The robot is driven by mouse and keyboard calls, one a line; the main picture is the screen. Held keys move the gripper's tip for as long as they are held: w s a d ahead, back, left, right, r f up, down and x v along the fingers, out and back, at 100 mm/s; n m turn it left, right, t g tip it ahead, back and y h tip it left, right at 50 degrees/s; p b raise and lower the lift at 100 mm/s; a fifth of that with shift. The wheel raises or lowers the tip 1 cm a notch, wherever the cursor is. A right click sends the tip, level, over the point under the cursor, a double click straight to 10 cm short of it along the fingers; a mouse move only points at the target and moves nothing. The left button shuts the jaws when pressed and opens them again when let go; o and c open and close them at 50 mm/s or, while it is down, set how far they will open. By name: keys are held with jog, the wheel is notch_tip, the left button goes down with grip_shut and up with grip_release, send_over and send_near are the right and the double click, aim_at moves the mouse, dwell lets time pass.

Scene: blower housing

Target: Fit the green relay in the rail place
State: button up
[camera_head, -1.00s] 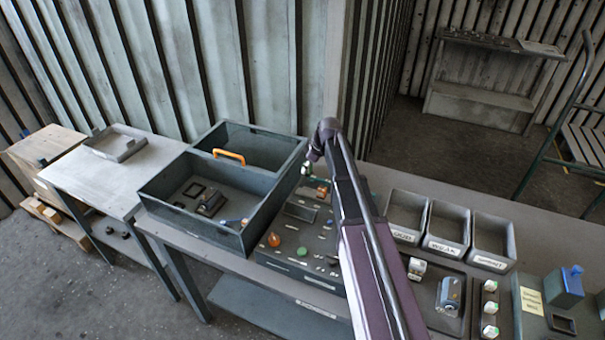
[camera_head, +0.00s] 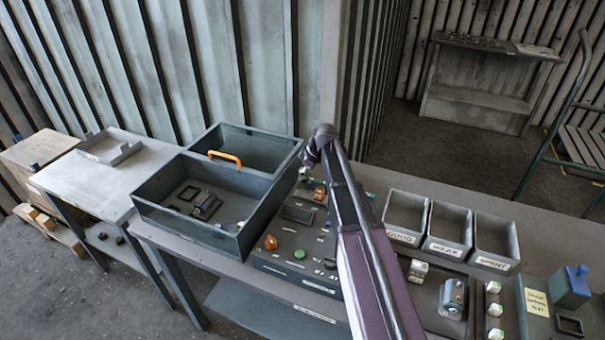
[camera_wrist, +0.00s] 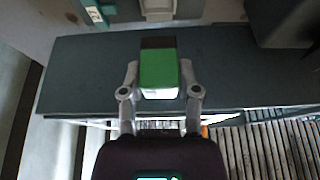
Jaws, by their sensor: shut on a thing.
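My gripper (camera_wrist: 160,92) is shut on the green relay (camera_wrist: 158,70) in the wrist view. The relay has a bright green face, a dark far end and a pale near end, and sits between the two fingers. Under it lies a dark grey flat surface (camera_wrist: 85,75). In the head view my gripper (camera_head: 304,174) is small, at the back edge of the dark control board (camera_head: 290,262), and the relay is too small to make out clearly. I cannot tell which spot is the rail place. A teal part with a label (camera_wrist: 93,14) and a pale block (camera_wrist: 157,8) show beyond the relay.
A deep grey bin (camera_head: 190,235) with an orange handle (camera_head: 225,157) stands left of the board. Three labelled grey trays (camera_head: 448,230) stand to the right.

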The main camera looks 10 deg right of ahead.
jog(key=b, duration=0.5)
send_over(300, 194)
jog(key=d, duration=0.1)
jog(key=shift+s+d+f, duration=0.1)
jog(key=shift+s+f, duration=0.1)
jog(key=shift+f, duration=1.1)
jog(key=shift+s+f, duration=0.2)
jog(key=shift+f, duration=1.05)
jog(key=shift+f+b, duration=0.85)
jog(key=shift+f, duration=0.2)
jog(key=o, duration=1)
jog(key=shift+r, duration=0.15)
